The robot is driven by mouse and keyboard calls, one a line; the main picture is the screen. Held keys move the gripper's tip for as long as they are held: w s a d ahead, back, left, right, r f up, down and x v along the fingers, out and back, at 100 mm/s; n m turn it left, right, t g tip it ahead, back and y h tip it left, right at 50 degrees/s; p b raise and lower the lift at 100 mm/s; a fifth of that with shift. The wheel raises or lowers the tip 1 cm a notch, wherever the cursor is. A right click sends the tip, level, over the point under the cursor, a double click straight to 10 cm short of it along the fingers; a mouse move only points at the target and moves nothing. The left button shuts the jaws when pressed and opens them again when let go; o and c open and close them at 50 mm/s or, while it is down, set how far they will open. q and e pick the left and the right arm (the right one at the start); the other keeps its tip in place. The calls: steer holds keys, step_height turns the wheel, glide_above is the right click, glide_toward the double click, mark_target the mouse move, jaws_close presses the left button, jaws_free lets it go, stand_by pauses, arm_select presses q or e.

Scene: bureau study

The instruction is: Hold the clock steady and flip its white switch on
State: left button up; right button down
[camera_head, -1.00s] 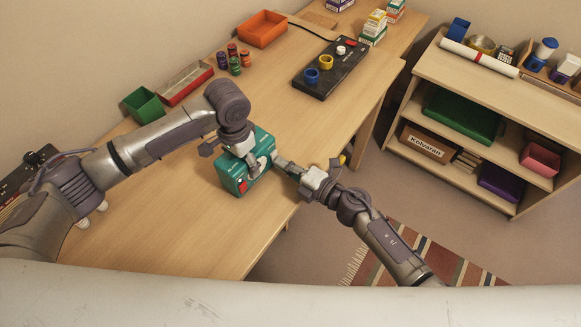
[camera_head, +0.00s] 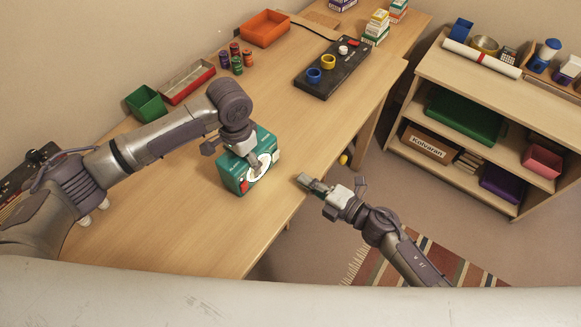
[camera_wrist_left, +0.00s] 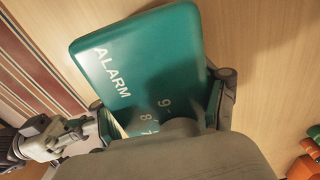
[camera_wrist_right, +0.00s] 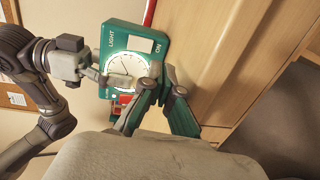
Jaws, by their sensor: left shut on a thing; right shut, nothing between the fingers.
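The teal clock (camera_head: 236,177) stands on the desk near its front edge. My left gripper (camera_head: 255,163) is shut on it, with one finger across its round white dial. In the left wrist view the clock's ALARM side (camera_wrist_left: 140,55) shows between the fingers. In the right wrist view the clock face (camera_wrist_right: 122,40) shows a white switch (camera_wrist_right: 140,44) between the words LIGHT and ON, and a red part (camera_wrist_right: 124,101) near the ALARM side. Which way the white switch is set I cannot tell. My right gripper (camera_head: 308,184) is shut and empty, apart from the clock, to its right.
The desk (camera_head: 185,225) is clear around the clock. Farther back are a green bin (camera_head: 145,104), a red tray (camera_head: 187,82), several small jars, an orange bin (camera_head: 263,28) and a black board (camera_head: 332,68) with coloured rings. A shelf (camera_head: 480,150) stands at the right.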

arm_select(q)
steer(key=shift+s+f, duration=0.2)
steer(key=shift+f, duration=0.05)
arm_select(e)
steer(key=v, duration=0.6)
steer(key=shift+s+d+f, duration=0.2)
steer(key=shift+d+f, duration=0.05)
steer(key=shift+f, duration=0.55)
arm_select(q)
steer(key=o, duration=1.3)
steer(key=shift+c, duration=0.2)
steer(key=shift+o, duration=1.4)
steer(key=shift+w, duration=0.15)
arm_select(e)
steer(key=shift+w, duration=0.1)
arm_select(q)
steer(key=shift+r, duration=0.15)
